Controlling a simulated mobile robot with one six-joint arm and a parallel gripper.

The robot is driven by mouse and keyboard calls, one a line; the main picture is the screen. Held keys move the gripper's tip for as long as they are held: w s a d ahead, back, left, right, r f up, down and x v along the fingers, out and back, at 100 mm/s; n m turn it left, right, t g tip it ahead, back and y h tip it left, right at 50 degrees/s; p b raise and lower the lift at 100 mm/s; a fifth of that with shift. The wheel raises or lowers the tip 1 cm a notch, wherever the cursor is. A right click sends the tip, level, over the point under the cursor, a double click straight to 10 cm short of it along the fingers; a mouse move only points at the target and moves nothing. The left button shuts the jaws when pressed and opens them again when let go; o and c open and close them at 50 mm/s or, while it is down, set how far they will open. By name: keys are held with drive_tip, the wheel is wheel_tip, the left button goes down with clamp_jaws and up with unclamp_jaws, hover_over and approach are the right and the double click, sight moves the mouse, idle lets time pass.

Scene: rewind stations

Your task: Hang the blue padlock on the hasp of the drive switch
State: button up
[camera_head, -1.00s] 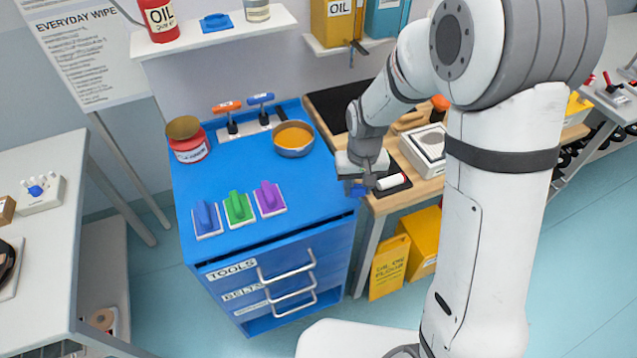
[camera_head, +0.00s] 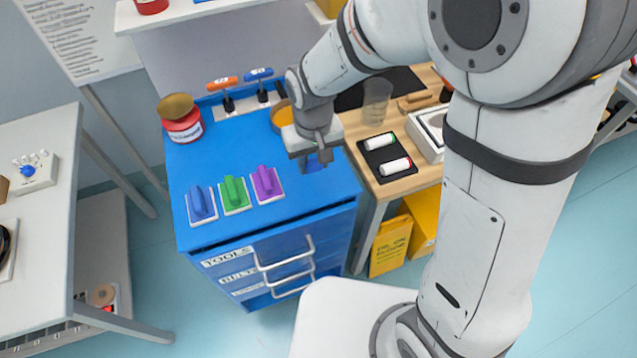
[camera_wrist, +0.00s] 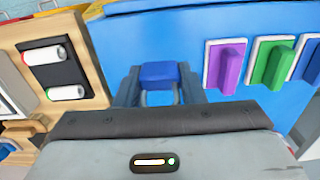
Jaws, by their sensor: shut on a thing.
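The blue padlock (camera_wrist: 158,73) sits between the two fingers of my gripper (camera_wrist: 160,88) in the wrist view, with part of its grey shackle showing below the blue body. My gripper (camera_head: 316,160) is shut on it above the right front part of the blue cabinet top in the head view, where the padlock (camera_head: 318,158) is mostly hidden. I cannot make out the drive switch or its hasp for certain. A white box with a blue knob (camera_head: 33,171) stands on the left table.
The wooden bench (camera_head: 372,180) at right holds a dark mat (camera_head: 392,166) with two white rolls.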

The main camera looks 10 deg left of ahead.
sight(313, 189)
wheel_tip(313, 189, down, 7)
drive_tip(key=shift+f+p, duration=0.1)
drive_tip(key=shift+p, duration=0.35)
drive_tip(key=shift+f, duration=0.1)
drive_tip(key=shift+f, duration=0.1)
drive_tip(key=shift+f, duration=0.15)
drive_tip(key=o, duration=1.1)
wheel_tip(313, 189, up, 8)
drive_tip(key=shift+f+b, duration=0.1)
drive_tip(key=shift+b, duration=0.75)
